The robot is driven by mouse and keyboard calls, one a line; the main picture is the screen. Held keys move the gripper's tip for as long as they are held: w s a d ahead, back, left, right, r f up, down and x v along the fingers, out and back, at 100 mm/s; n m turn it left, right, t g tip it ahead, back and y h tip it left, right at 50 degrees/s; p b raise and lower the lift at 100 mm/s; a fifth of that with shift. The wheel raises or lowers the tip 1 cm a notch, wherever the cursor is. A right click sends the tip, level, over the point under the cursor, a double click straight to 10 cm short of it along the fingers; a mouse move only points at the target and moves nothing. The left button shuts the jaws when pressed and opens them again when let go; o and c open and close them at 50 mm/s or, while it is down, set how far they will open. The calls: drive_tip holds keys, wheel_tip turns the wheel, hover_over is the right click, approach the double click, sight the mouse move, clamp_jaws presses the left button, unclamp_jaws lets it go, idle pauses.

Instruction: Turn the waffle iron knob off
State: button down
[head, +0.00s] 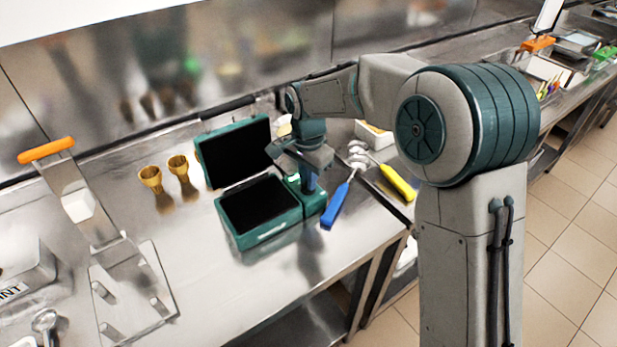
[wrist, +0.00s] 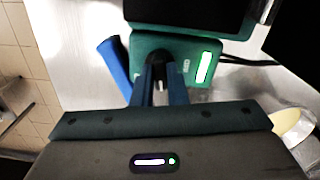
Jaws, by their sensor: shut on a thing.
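The green waffle iron (head: 262,236) stands open on the steel counter, its lid (head: 232,152) raised and its dark plates showing. Its control box (wrist: 146,48) is on the side by my arm, and carries a lit white strip (wrist: 204,67). In the wrist view the dark knob (wrist: 159,57) sits on top of the box, between the fingertips of my gripper (wrist: 160,68). My gripper is shut on the knob, pointing down at the box; it also shows in the head view (head: 309,184). The fingers partly hide the knob, so its exact angle is hard to tell.
A blue-handled scoop (head: 335,207) lies close beside the control box, and a yellow-handled one (head: 397,182) lies farther right. Two golden cones (head: 151,178) stand left of the iron. A metal stand with an orange handle (head: 46,149) is at far left. The counter in front is clear.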

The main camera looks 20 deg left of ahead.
drive_tip(key=n, duration=1.1)
drive_tip(key=shift+n, duration=2.3)
drive_tip(key=c, duration=1.4)
unclamp_jaws()
drive_tip(key=shift+c, duration=0.2)
drive_tip(key=shift+r, duration=0.1)
